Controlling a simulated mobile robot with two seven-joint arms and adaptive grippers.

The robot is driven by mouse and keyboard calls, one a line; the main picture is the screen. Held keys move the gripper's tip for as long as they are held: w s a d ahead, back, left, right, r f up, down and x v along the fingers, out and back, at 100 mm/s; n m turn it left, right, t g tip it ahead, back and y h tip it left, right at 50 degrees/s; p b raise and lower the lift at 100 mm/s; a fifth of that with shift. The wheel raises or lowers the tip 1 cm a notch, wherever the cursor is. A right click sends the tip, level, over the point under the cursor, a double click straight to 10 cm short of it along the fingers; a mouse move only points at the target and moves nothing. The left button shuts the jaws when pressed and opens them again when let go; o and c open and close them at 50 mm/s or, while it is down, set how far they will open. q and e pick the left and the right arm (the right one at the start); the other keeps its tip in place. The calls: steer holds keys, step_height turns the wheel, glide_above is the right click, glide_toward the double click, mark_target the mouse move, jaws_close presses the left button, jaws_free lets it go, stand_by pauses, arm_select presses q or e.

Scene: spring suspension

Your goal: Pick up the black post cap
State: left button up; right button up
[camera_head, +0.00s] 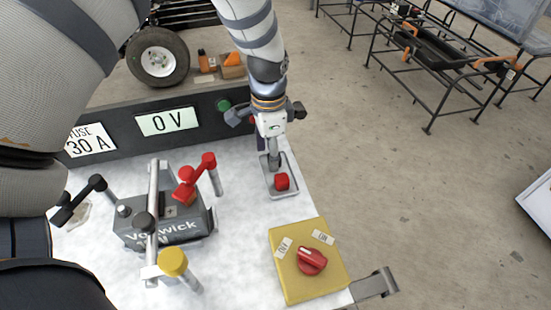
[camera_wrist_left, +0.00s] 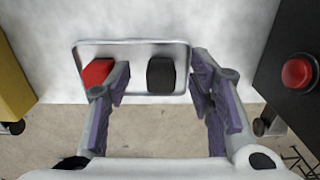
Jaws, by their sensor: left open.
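The black post cap (camera_wrist_left: 160,75) lies in a shallow metal tray, right of the red cap (camera_wrist_left: 97,73) in the left wrist view. In the head view I cannot make it out behind my gripper. My left gripper (camera_head: 273,157) is open over the far part of the tray (camera_head: 288,195), pointing down. In the left wrist view its fingers stand either side of the black cap, with gaps; the left finger overlaps the red cap's edge. I cannot tell the remaining height. The red cap also shows in the head view (camera_head: 282,181). My right gripper is not in view.
A yellow switch box (camera_head: 290,272) with a red knob stands nearer on the bench. A grey battery (camera_head: 168,228) with red and black clamps is left of the tray. A dark panel (camera_head: 108,135) with a 0 V display runs behind. The bench edge is close right.

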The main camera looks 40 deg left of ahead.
arm_select(q)
steer(key=shift+f, duration=0.6)
steer(key=c, duration=0.9)
steer(key=shift+r, duration=0.2)
